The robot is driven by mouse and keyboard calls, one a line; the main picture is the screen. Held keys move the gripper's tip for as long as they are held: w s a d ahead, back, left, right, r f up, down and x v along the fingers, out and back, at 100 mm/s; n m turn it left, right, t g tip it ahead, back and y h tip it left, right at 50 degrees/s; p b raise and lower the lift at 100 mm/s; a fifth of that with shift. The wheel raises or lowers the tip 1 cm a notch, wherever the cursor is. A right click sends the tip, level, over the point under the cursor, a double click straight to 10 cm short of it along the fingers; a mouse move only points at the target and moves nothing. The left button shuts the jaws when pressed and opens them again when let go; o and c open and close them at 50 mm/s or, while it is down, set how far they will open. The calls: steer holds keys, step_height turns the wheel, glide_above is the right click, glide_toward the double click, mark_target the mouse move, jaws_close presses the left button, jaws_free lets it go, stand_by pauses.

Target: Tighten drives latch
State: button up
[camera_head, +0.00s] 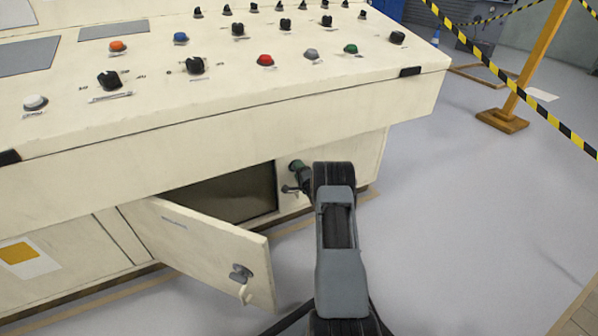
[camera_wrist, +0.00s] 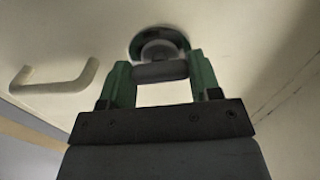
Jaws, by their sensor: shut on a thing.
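The latch (camera_wrist: 160,72) shows in the wrist view as a dark grey grip bar in front of a round base set in a cream panel. My gripper (camera_wrist: 161,78) has its two green fingers on either side of this bar and is shut on it. In the head view my gripper (camera_head: 299,178) is at the closed cream panel right of the dark cabinet opening. There the latch is mostly hidden by the gripper and arm. A pale D-shaped handle (camera_wrist: 54,78) sits left of the latch in the wrist view.
A cabinet door (camera_head: 205,243) stands open left of my arm, with its own latch (camera_head: 241,272) and handle (camera_head: 245,293). The dark opening (camera_head: 235,196) is behind it. The console top (camera_head: 215,85) overhangs the panel. Clear floor (camera_head: 455,190) lies to the right.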

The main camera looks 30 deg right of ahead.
stand_by(0.4)
steer(key=o, duration=0.9)
steer(key=shift+s, duration=0.1)
steer(key=shift+s+a+p, duration=0.3)
steer(key=shift+s+p, duration=0.6)
steer(key=shift+s, duration=1.35)
steer(key=shift+s+a+p, duration=0.3)
steer(key=shift+s+p, duration=0.55)
steer(key=shift+s, duration=1.45)
steer(key=shift+s+a+p, duration=0.3)
steer(key=shift+s+p, duration=0.6)
steer(key=shift+s, duration=1.35)
